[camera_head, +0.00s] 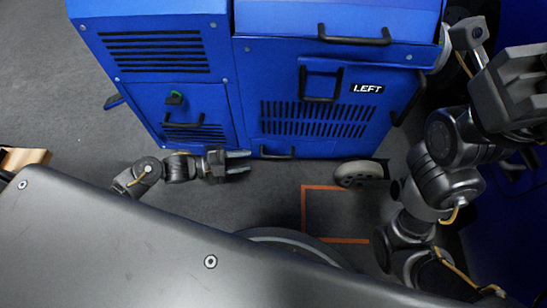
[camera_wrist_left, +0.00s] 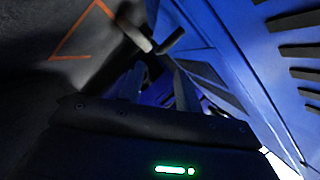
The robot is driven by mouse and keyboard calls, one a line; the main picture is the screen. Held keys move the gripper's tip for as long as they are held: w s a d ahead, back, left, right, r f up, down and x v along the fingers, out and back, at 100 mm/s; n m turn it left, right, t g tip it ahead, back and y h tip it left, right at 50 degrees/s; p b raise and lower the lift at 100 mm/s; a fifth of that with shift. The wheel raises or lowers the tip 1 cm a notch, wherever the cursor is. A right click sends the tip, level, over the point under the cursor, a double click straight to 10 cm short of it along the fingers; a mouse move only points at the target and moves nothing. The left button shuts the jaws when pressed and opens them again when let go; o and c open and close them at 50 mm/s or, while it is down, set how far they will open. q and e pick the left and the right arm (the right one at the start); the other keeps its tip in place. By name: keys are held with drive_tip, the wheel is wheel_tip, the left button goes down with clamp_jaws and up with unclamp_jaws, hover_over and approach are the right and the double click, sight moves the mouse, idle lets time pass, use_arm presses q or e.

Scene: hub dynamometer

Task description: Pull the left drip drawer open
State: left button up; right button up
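A blue cabinet panel marked LEFT (camera_head: 367,89) faces me. A low black bar handle (camera_head: 277,153) sits at its bottom edge, likely the drip drawer's handle; the drawer front is barely visible from above and looks flush. My left gripper (camera_head: 249,162) is just left of this handle, low by the cabinet, fingers pointing right. Its two fingers are apart with nothing seen between them. The left wrist view also shows the spread fingers (camera_wrist_left: 157,85) beside the blue front. My right gripper (camera_head: 515,88) is raised at the right; its finger opening is unclear.
A caster wheel (camera_head: 360,173) stands under the cabinet's right end. An orange floor outline (camera_head: 304,212) lies in front. A vented blue unit with a black handle (camera_head: 186,131) is to the left. A square-framed handle (camera_head: 320,82) sits higher on the panel.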

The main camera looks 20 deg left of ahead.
sight(269, 157)
use_arm(q)
drive_tip(key=b+x, duration=0.4)
drive_tip(key=x, duration=0.4)
drive_tip(key=shift+w+d+f, duration=0.25)
drive_tip(key=shift+w+d, duration=0.35)
drive_tip(key=shift+d, duration=0.15)
drive_tip(key=shift+c, duration=0.4)
clamp_jaws()
